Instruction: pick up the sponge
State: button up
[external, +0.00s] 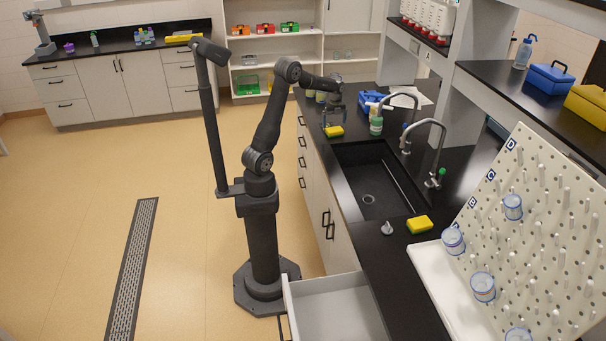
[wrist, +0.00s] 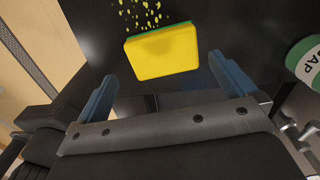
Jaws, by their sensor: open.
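A yellow sponge with a green layer (external: 334,131) lies on the black counter at the far end of the sink. It also shows in the wrist view (wrist: 162,53), just beyond and between my fingertips. My gripper (wrist: 163,78) is open, with its two blue fingers apart and nothing between them. In the external view my gripper (external: 332,119) is over the counter close to this sponge; the exact gap is too small to tell. A second yellow and green sponge (external: 419,225) lies at the near right corner of the sink.
A soap bottle (external: 376,125) stands right of my gripper; its green and white label (wrist: 305,60) shows in the wrist view. The black sink (external: 365,190) with curved taps (external: 440,130) lies nearer. Yellow specks (wrist: 140,14) mark the counter beside the sponge. A drawer (external: 335,310) stands open.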

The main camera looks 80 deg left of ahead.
aim_at(335, 129)
jog(key=f, duration=0.5)
jog(key=shift+w+d+f, duration=0.1)
jog(key=shift+w+f, duration=0.1)
jog(key=shift+f, duration=0.15)
jog(key=c, duration=0.8)
